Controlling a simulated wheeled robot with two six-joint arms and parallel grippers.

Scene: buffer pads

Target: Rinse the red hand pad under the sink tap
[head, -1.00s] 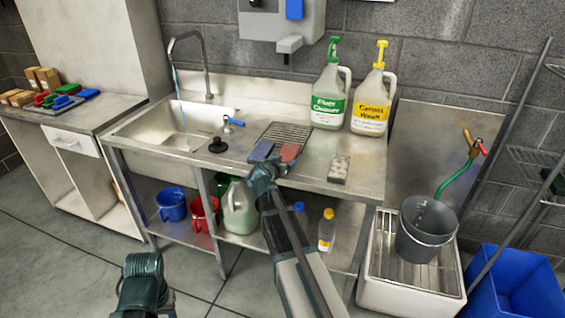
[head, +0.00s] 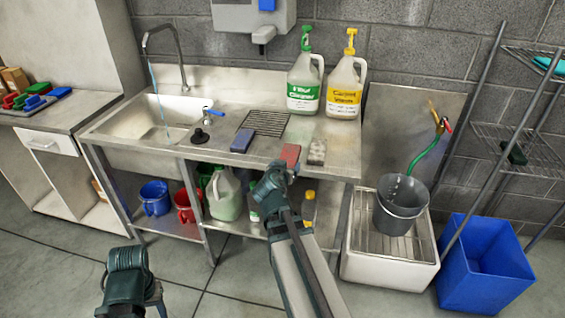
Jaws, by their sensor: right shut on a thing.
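The red hand pad (head: 290,153) shows at the tip of my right gripper (head: 287,167), which is shut on it over the front of the steel counter. I cannot tell how far it is above the counter. The sink tap (head: 165,40) stands at the back left of the counter, and a thin stream of water runs from it into the sink basin (head: 128,117). My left gripper (head: 132,300) is low in front of the counter, away from everything; its fingers are too unclear to judge.
A blue pad (head: 242,140) lies by a wire rack (head: 264,122), between sink and red pad. A black plunger-like stopper (head: 200,136) and a blue-handled valve (head: 211,113) stand beside the basin. A grey block (head: 317,150) lies right of the red pad. Two jugs (head: 304,85) stand behind.

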